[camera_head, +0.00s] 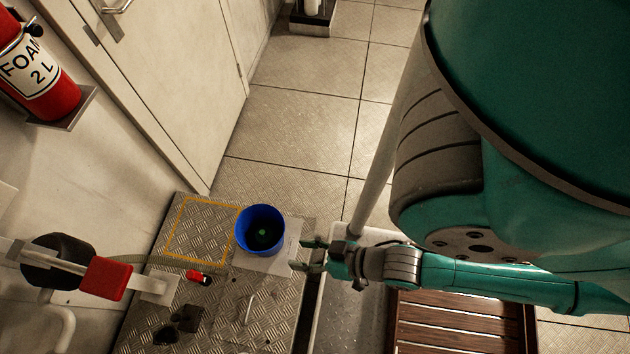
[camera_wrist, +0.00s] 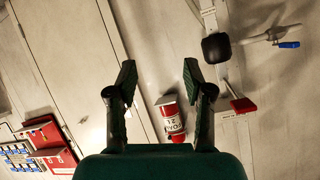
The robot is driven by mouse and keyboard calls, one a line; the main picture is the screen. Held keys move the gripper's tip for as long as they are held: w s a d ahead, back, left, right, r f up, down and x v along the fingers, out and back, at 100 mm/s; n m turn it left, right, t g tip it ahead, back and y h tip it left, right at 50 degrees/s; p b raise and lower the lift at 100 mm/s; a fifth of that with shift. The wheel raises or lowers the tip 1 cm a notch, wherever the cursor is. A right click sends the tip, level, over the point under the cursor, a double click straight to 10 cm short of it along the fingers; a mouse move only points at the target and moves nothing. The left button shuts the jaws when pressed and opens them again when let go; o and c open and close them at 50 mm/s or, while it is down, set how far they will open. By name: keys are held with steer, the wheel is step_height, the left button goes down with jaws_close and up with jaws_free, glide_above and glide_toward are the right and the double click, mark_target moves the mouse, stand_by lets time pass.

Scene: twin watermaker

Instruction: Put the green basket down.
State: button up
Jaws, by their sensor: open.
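No green basket is clearly visible in either view. A blue round container (camera_head: 247,222) stands upright on a pale sheet (camera_head: 283,262) on the metal-plated surface in the head view. A small green spot (camera_head: 262,232) shows on its dark inside; I cannot tell what it is. My gripper (camera_head: 303,256) is just right of the container, apart from it, with its fingers pointing left. In the wrist view my gripper (camera_wrist: 159,70) has its two fingers spread, with nothing between them.
A yellow-outlined square (camera_head: 205,228) on the metal plate is left of the container, empty. A red-handled valve (camera_head: 106,279) and a small red item (camera_head: 198,277) are nearby. A wooden slatted piece (camera_head: 455,325) lies at lower right. A foam extinguisher (camera_head: 40,75) hangs on the wall.

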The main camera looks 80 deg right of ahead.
step_height(320, 180, up, 10)
steer(key=s+n+t, duration=0.2)
steer(key=n, duration=0.2)
steer(key=shift+s+a+r+y, duration=0.25)
steer(key=shift+s+a+y, duration=0.05)
steer(key=shift+a, duration=0.15)
stand_by(0.5)
